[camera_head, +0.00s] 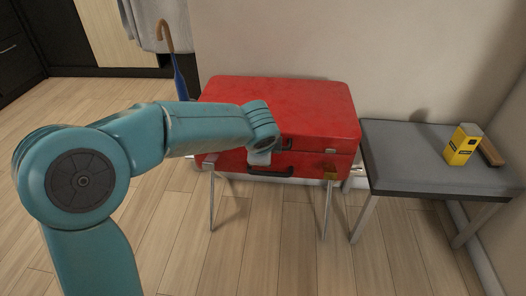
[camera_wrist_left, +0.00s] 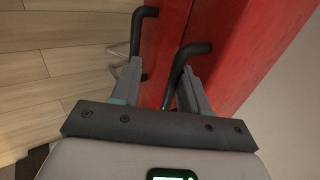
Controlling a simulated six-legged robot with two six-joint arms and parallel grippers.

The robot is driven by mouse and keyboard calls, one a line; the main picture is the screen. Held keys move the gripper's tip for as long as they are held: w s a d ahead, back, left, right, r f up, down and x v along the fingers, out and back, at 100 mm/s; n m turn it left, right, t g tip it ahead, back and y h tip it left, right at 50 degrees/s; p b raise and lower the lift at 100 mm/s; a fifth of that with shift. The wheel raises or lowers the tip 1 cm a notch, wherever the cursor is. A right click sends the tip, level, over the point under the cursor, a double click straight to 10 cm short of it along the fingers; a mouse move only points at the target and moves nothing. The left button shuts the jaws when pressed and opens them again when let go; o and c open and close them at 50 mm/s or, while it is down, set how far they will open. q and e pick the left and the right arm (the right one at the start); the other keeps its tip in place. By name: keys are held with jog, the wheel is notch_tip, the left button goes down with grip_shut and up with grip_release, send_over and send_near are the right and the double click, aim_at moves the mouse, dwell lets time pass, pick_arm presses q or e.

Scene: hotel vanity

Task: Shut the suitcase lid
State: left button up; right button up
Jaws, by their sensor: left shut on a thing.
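The red suitcase (camera_head: 290,105) stands on a thin-legged metal rack. Its lid is down over the base, with a seam along the front; I cannot tell if a small gap is left. A black handle (camera_head: 270,172) hangs on the base front and also shows in the left wrist view (camera_wrist_left: 143,30). My left gripper (camera_head: 262,156) is at the lid's front edge. My right gripper is not in view.
A grey bench (camera_head: 410,160) stands to the right, with a yellow box (camera_head: 462,145) and a brown object (camera_head: 491,152) on it. A wall is close behind the suitcase. An umbrella (camera_head: 180,75) leans at the back left. The wooden floor in front is clear.

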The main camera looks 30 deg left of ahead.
pick_arm(q)
jog(key=shift+d, duration=0.1)
